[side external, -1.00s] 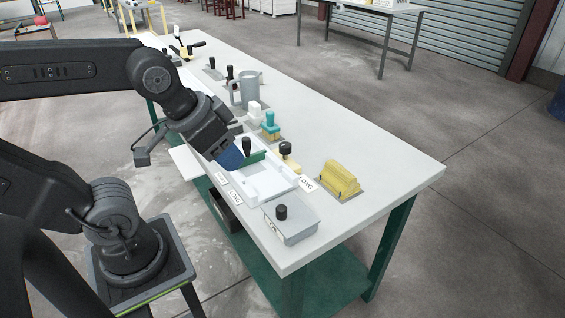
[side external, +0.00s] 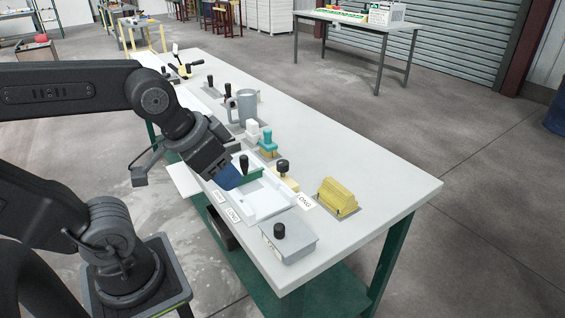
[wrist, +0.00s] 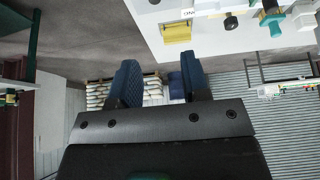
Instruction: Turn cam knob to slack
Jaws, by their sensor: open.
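Several black knobs stand on the bench, and I cannot tell for sure which is the cam knob. One black knob (side external: 244,165) rises from a green piece (side external: 252,174) at the white forming tray (side external: 270,208). Another black knob (side external: 283,166) stands on a pale yellow block behind the tray. A third black knob (side external: 279,231) sits on a grey box (side external: 290,243) at the front. My gripper (side external: 229,178) has blue fingers beside the green piece, overlapping it in the side view. In the wrist view my gripper (wrist: 161,82) is open, with nothing between its fingers.
A yellow block (side external: 338,197) lies right of the tray; it also shows in the wrist view (wrist: 177,33). A grey mug (side external: 246,108) and a teal-handled tool (side external: 268,143) stand farther back. The bench's right end is clear.

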